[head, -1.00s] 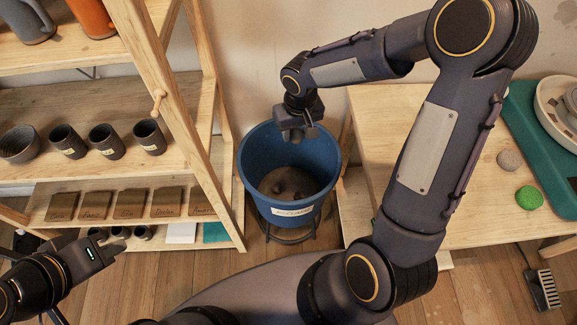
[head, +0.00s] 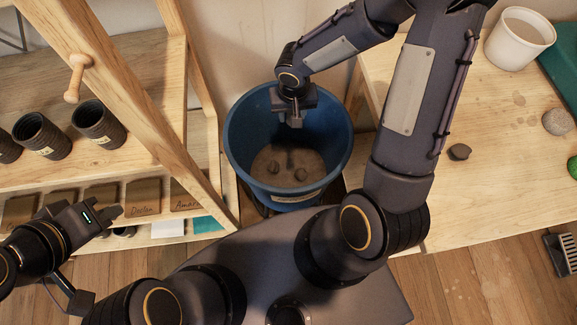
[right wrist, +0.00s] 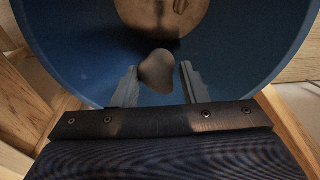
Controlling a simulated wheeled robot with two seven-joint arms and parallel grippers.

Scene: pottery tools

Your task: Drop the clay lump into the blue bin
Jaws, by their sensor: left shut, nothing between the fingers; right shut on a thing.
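The blue bin (head: 240,150) stands on the floor between the shelf and the table. Brown material with a few lumps (head: 300,174) lies in its bottom. My right gripper (head: 294,119) points down over the bin's opening, near its far side. In the right wrist view it is shut on a grey-brown clay lump (right wrist: 157,70) at its fingertips, with the bin's blue wall (right wrist: 235,70) around it. In the head view the held lump is hard to make out. My left gripper (head: 114,211) is shut and empty, by the shelf at the left.
A wooden shelf (head: 150,120) with dark cups (head: 98,125) and labelled tiles (head: 145,195) borders the bin on the left. The wooden table (head: 480,200) on the right carries a white tub (head: 519,38), a dark lump (head: 459,152), a grey ball (head: 558,121) and a green ball (head: 573,167).

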